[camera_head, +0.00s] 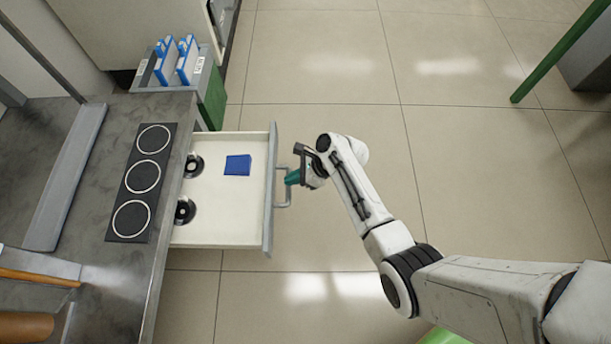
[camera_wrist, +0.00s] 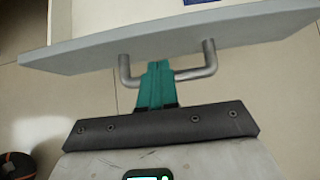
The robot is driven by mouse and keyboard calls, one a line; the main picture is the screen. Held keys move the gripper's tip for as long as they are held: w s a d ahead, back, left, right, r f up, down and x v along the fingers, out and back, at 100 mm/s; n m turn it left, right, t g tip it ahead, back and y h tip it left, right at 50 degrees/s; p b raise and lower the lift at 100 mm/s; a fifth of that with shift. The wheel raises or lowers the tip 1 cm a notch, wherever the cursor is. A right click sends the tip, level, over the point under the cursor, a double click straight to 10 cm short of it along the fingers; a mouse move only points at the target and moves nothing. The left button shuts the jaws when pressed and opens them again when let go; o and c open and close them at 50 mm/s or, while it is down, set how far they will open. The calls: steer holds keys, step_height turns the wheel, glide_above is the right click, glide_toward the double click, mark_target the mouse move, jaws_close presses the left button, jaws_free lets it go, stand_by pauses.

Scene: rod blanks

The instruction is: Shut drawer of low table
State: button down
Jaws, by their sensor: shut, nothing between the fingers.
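The drawer (camera_head: 222,218) of the low table (camera_head: 178,112) stands pulled out to the right in the head view. Its grey front panel (camera_head: 270,190) carries a bar handle (camera_head: 284,188). A blue block (camera_head: 237,165) and two black round items (camera_head: 186,210) lie in the drawer. My gripper (camera_head: 291,178) is at the handle, outside the drawer front. In the wrist view the teal fingers (camera_wrist: 157,84) are shut together, between the two posts of the handle (camera_wrist: 207,60), with nothing visible between them. Whether the fingertips touch the bar or panel cannot be told.
A dark panel with three rings (camera_head: 142,182) lies on the tabletop. A crate (camera_head: 203,75) with blue-and-white boxes stands beyond the table. A green post (camera_head: 556,52) is at the upper right. The tiled floor (camera_head: 330,75) right of the drawer is mostly clear.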

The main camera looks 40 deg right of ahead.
mark_target(272, 180)
steer(key=shift+w+a+r+b, duration=0.1)
steer(key=shift+w+a+b, duration=0.1)
steer(key=shift+w+a, duration=0.4)
steer(key=shift+w+a+r+b, duration=0.15)
steer(key=shift+w+a, duration=0.2)
steer(key=shift+a, duration=0.35)
steer(key=shift+f, duration=0.1)
steer(key=shift+w+a, duration=0.4)
steer(key=shift+a, duration=0.15)
steer(key=w+a+b, duration=0.2)
steer(key=w+a, duration=0.3)
steer(key=a, duration=0.2)
steer(key=w+a+b, duration=0.3)
steer(key=w+a, duration=0.2)
steer(key=a, duration=0.2)
steer(key=w+a+b, duration=0.2)
steer(key=w+a, duration=0.3)
steer(key=a, duration=0.1)
steer(key=shift+a+f+b, duration=0.2)
steer(key=shift+a+b, duration=0.2)
steer(key=shift+w+a, duration=0.15)
steer(key=shift+a, duration=0.05)
steer(key=shift+w+a+r+b, duration=0.15)
steer(key=shift+r+b, duration=0.05)
steer(key=shift+b, duration=0.1)
steer(key=shift+a+r, duration=0.1)
